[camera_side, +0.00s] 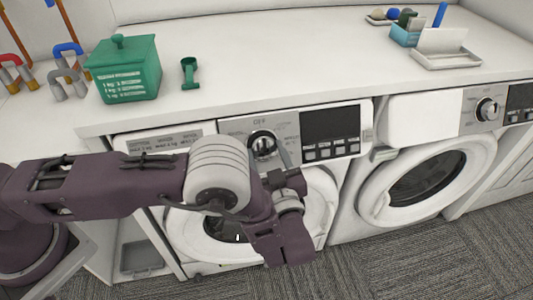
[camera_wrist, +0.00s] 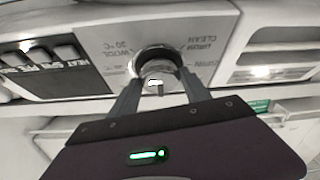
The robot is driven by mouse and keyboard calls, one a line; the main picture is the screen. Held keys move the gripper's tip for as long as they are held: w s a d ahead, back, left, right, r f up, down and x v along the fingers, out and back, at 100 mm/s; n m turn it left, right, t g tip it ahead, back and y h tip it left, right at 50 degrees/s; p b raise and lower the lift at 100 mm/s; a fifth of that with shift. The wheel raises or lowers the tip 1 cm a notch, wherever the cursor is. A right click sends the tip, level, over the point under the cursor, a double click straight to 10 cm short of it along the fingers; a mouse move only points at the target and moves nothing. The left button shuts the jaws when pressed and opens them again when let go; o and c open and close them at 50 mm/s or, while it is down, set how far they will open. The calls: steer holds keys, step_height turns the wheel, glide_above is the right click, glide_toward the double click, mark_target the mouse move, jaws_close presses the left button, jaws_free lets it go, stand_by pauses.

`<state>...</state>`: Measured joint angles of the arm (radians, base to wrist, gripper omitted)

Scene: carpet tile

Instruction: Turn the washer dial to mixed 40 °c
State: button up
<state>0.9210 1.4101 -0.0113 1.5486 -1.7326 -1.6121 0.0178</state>
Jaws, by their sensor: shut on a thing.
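The washer dial (camera_side: 263,143) is a round silver and dark knob on the grey control panel of the left washer (camera_side: 350,118). In the wrist view the dial (camera_wrist: 158,62) sits between the two fingers of my gripper (camera_wrist: 160,82), one finger at each side. My gripper is shut on the dial. The panel print appears upside down there; "WOOL" and "20 °C" are readable on the left. My arm partly covers the dial and washer door in the side view. I cannot tell which setting the dial points to.
Right of the dial are a dark display (camera_side: 330,122) and several buttons. A second washer (camera_side: 425,178) with its own dial (camera_side: 488,109) stands to the right. A green box (camera_side: 124,70), a green scoop (camera_side: 190,74) and a white tray (camera_side: 445,60) are on the counter.

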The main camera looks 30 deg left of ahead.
steer(key=shift+m+t, duration=0.3)
steer(key=shift+m, duration=0.1)
steer(key=m+h, duration=0.1)
steer(key=m, duration=0.1)
steer(key=m+t+h, duration=0.1)
steer(key=m, duration=0.2)
steer(key=shift+s+a, duration=0.15)
steer(key=m+h, duration=0.1)
steer(key=m, duration=0.2)
steer(key=m+t+h, duration=0.1)
steer(key=m+h, duration=0.1)
steer(key=m, duration=0.1)
steer(key=shift+s+a+r+h, duration=0.1)
steer(key=shift+a+h, duration=0.05)
steer(key=shift+h, duration=0.15)
steer(key=m+h, duration=0.2)
steer(key=m, duration=0.3)
steer(key=shift+a+r, duration=0.15)
steer(key=shift+r+m+g+h, duration=0.1)
steer(key=shift+m+g+h, duration=0.35)
steer(key=shift+m, duration=0.7)
steer(key=shift+r+m+g+h, duration=0.1)
steer(key=shift+m+g+h, duration=0.35)
steer(key=shift+m, duration=0.7)
steer(key=o, duration=1.4)
